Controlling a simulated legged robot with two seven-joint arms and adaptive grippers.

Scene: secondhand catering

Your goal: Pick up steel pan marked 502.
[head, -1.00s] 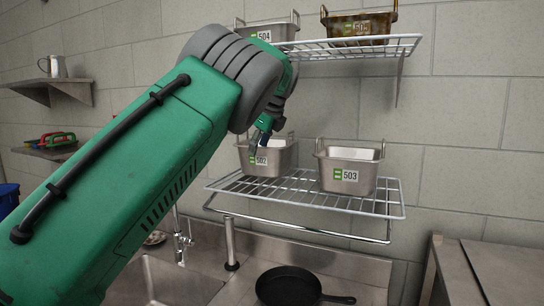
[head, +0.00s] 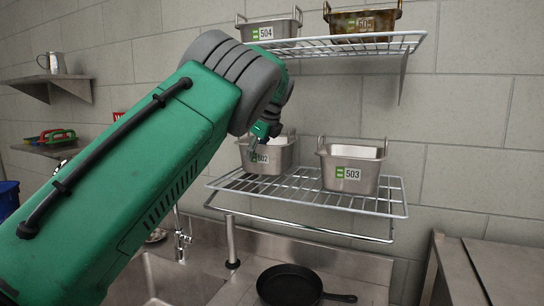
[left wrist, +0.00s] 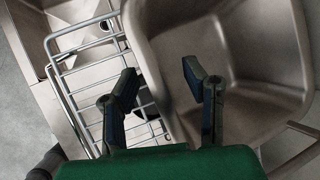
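The steel pan marked 502 (head: 276,157) stands upright on the lower wire shelf, left of the pan marked 503. It is open-topped, with raised end handles and a green-and-white label. My left gripper (head: 257,146) is at its near left side and partly covers it. In the left wrist view the gripper (left wrist: 160,82) is open, fingers spread. One finger shows over the wire shelf and the other over the inside of the pan (left wrist: 240,60), with a pan wall in line between them. Contact cannot be told. My right gripper is not in view.
The pan marked 503 (head: 352,170) stands to the right on the same wire shelf (head: 300,203). A shelf above holds pan 504 (head: 270,31) and a browned pan (head: 362,23). Below are a sink (head: 170,280) and a black skillet (head: 290,286).

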